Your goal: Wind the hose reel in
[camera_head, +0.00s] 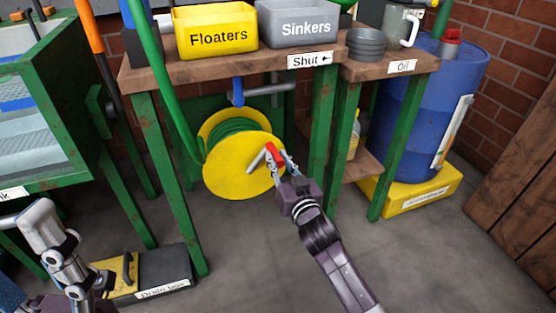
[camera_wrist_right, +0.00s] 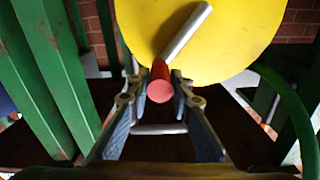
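The hose reel (camera_head: 222,181) is a yellow drum with green hose (camera_head: 232,127) wound on it, under the workbench. Its yellow face also fills the top of the right wrist view (camera_wrist_right: 235,45). A grey metal crank arm (camera_wrist_right: 187,32) crosses the face and ends in a red handle (camera_wrist_right: 160,84). My right gripper (camera_head: 277,162) is at the handle. In the right wrist view its fingers (camera_wrist_right: 160,78) close in on both sides of the red handle and appear to grip it. My left gripper (camera_head: 45,228) is at the lower left, away from the reel; its fingers are unclear.
The workbench (camera_head: 210,69) carries a yellow Floaters bin (camera_head: 216,32) and a grey Sinkers bin (camera_head: 297,27). A blue valve handle (camera_head: 237,92) sits above the reel. Green bench legs flank it. A blue barrel (camera_head: 405,120) stands right, a drain box (camera_head: 160,270) lower left. The front floor is clear.

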